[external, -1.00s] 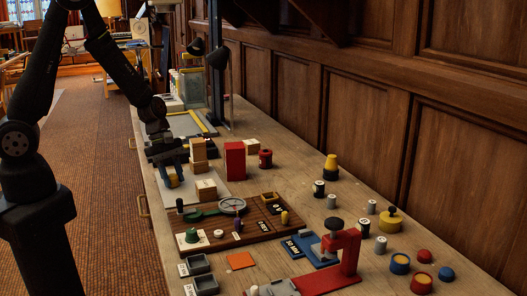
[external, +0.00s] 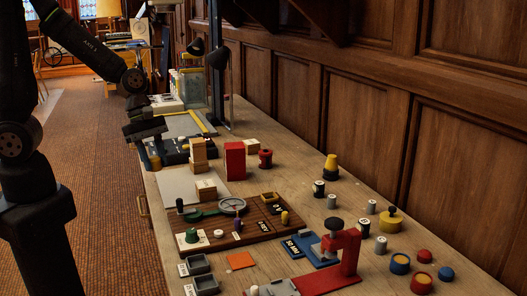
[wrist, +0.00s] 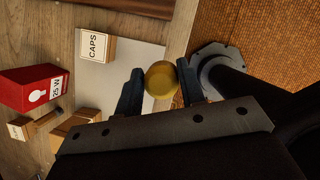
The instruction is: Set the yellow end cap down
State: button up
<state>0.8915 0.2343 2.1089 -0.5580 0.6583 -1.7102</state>
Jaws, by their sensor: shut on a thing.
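My gripper (wrist: 160,88) is shut on the yellow end cap (wrist: 161,78), which shows round between the two dark fingers in the wrist view. In the external view my gripper (external: 154,157) is at the left edge of the bench, with the cap (external: 154,163) low between the fingers. In the wrist view the cap overlaps the pale sheet (wrist: 138,56) and the bench edge strip. The gap beneath the cap is hard to judge. A wooden block labelled CAPS (wrist: 97,46) stands on the sheet, apart from the cap.
A red block (external: 235,160) and a tall wooden block (external: 198,153) stand right of the gripper. A brown board (external: 250,233) with several parts lies nearer the camera. The pale sheet (external: 178,188) has bare room left of the CAPS block. Carpet lies beyond the bench's left edge.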

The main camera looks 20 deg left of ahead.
jog(key=shift+s+d+r, duration=0.15)
jog(key=shift+s+r, duration=0.1)
jog(key=shift+w+d+r, duration=0.1)
jog(key=shift+w+d, duration=0.05)
jog(key=shift+d, duration=0.2)
jog(key=w+d+n+t, duration=0.1)
jog(key=w+d+n, duration=0.3)
jog(key=w+d, duration=1.1)
jog(key=n+t, duration=0.2)
jog(key=n, duration=0.3)
send_over(294, 183)
jog(key=a, duration=0.2)
notch_tip(294, 183, down, 4)
jog(key=shift+t, duration=0.3)
jog(key=shift+s+d+f, duration=0.1)
jog(key=shift+f, duration=1.15)
jog(key=shift+s+d+f, duration=0.1)
jog(key=shift+s+f, duration=0.05)
jog(key=shift+f, duration=1.05)
jog(key=shift+s+d+f, duration=0.1)
jog(key=shift+f, duration=1.15)
jog(key=shift+f, duration=0.2)
jog(key=o, duration=1)
